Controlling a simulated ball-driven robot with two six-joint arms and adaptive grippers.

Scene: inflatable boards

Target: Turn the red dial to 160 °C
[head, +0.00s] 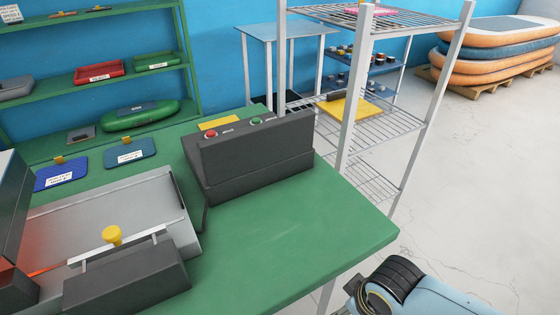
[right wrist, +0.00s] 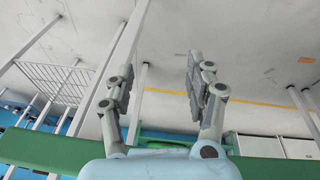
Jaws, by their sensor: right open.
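A small red dial (head: 211,134) sits on the left part of the top face of a dark grey control box (head: 250,160), beside a label too small to read. A green dial (head: 257,121) sits to its right on the same box. The red dial's setting cannot be read. The box stands on a green table (head: 270,250). In the right wrist view my right gripper (right wrist: 158,70) is open, its two fingers apart with nothing between them. Part of my right arm shows at the bottom right of the head view, off the table's edge. My left gripper is not in view.
Left of the box is a grey machine with a yellow knob (head: 112,235) and a reddish glow at its left. A wire rack (head: 375,125) stands behind the table's right end. Green shelves (head: 95,75) line the blue wall. The table's front right is clear.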

